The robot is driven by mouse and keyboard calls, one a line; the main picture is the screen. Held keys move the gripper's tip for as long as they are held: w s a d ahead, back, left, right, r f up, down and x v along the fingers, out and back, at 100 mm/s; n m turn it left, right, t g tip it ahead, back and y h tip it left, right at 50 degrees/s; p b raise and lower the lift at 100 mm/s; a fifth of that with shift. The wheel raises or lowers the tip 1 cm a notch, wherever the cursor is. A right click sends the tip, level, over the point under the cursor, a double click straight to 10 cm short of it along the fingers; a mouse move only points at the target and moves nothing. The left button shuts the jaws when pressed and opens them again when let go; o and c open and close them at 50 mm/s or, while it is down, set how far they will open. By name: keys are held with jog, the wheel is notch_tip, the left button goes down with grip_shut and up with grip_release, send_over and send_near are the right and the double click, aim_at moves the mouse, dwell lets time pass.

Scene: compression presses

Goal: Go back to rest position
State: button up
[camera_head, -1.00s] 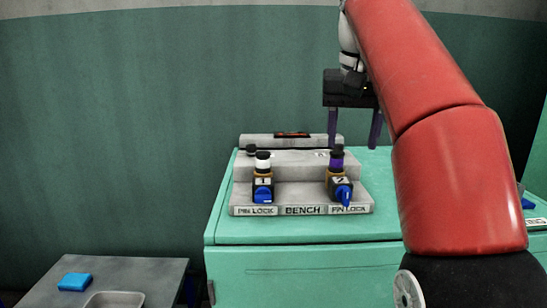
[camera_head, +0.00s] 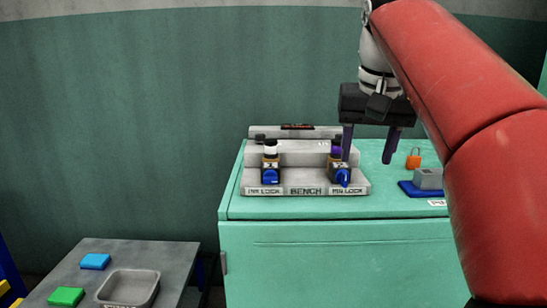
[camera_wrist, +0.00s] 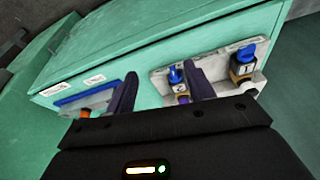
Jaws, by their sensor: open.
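My gripper (camera_head: 371,158) is open and empty in the head view, its two dark purple fingers pointing down above the right part of the pin lock bench. The wrist view also shows the gripper (camera_wrist: 157,88) with its fingers apart and nothing between them. The grey stepped bench (camera_head: 305,191) sits on the green cabinet (camera_head: 300,208). It carries two blue-knobbed pin locks, the left one (camera_head: 270,175) with a white top and the right one (camera_head: 339,177) with a purple top. The left finger partly overlaps the right pin lock in the head view; contact cannot be told.
An orange padlock-like piece (camera_head: 413,160) and a grey block (camera_head: 428,179) on a blue base stand on the cabinet's right side. At lower left, a grey table (camera_head: 155,255) holds a metal tray (camera_head: 128,272), a blue block (camera_head: 95,261) and a green block (camera_head: 66,296).

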jog(key=s+f+n+t, duration=0.1)
jog(key=s+f, duration=0.7)
jog(key=f, duration=0.6)
jog(key=s+f+t, duration=0.1)
jog(key=s+f, duration=0.8)
jog(key=f, duration=0.5)
jog(key=shift+s+n, duration=0.25)
jog(key=shift+n, duration=0.15)
jog(key=shift+a, duration=0.1)
jog(key=shift+c, duration=0.4)
